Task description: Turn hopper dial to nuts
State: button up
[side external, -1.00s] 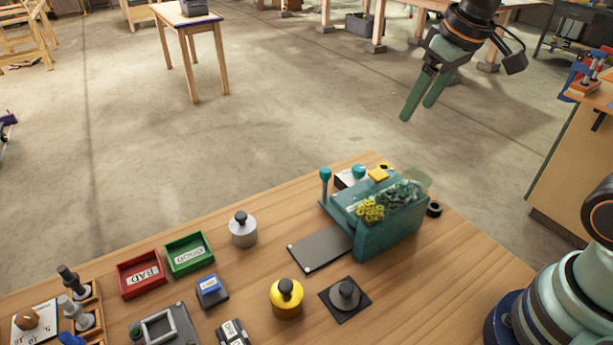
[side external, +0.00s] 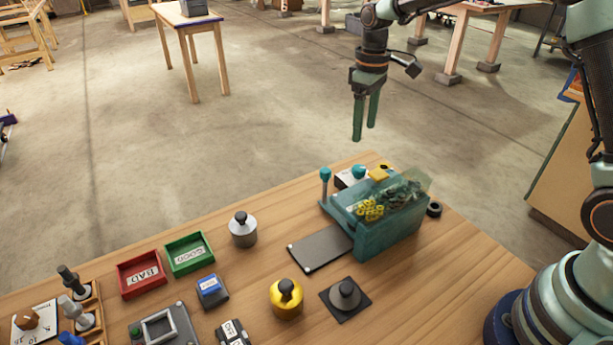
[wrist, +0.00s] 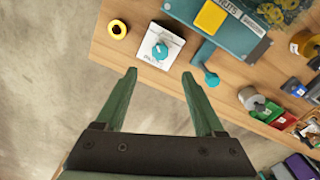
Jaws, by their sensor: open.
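The hopper (side external: 385,232) is a teal box with a clear lid over yellow and dark pieces, near the table's far edge. The dial is a teal knob (side external: 358,171) on a white plate beside the hopper's far side. In the wrist view the dial (wrist: 160,50) sits on its white plate (wrist: 153,60), with lettering too small to read surely. My gripper (side external: 364,132) is open and empty, pointing down above and beyond the table's far edge. In the wrist view its fingertips (wrist: 159,75) are apart, and the dial appears just ahead between them.
A teal-knobbed lever (side external: 325,174) stands left of the dial, close to it. A yellow block (side external: 378,175) sits atop the hopper. Trays and weights fill the table's left; air around my gripper is clear.

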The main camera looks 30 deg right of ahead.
aim_at(359, 167)
notch_tip(359, 167, down, 11)
jog(key=shift+r, duration=0.15)
dwell(0.4)
grip_shut()
